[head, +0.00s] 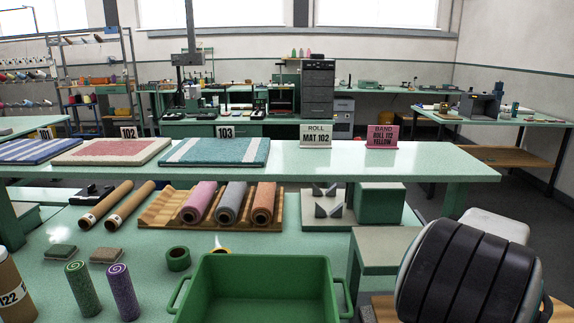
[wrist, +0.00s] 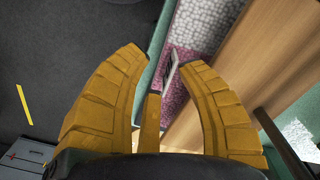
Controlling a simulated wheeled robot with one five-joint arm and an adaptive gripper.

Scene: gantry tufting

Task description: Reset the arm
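My gripper (wrist: 163,62) shows in the wrist view with its thick yellow-brown fingers spread apart. It is open, and I see nothing held between the fingers. A thin grey piece (wrist: 171,70) shows between the fingertips; I cannot tell what it is. Beyond the fingers are a pink speckled surface (wrist: 187,75) and a wooden board (wrist: 235,75). I cannot make out the gripper in the head view.
In the head view, a green bin (head: 262,262) stands at the front of the lower table. Behind it, several rolled mats lie on a wooden rack (head: 160,213). Signs and flat mats are on the raised shelf (head: 430,165). Dark floor (wrist: 55,50) shows at left in the wrist view.

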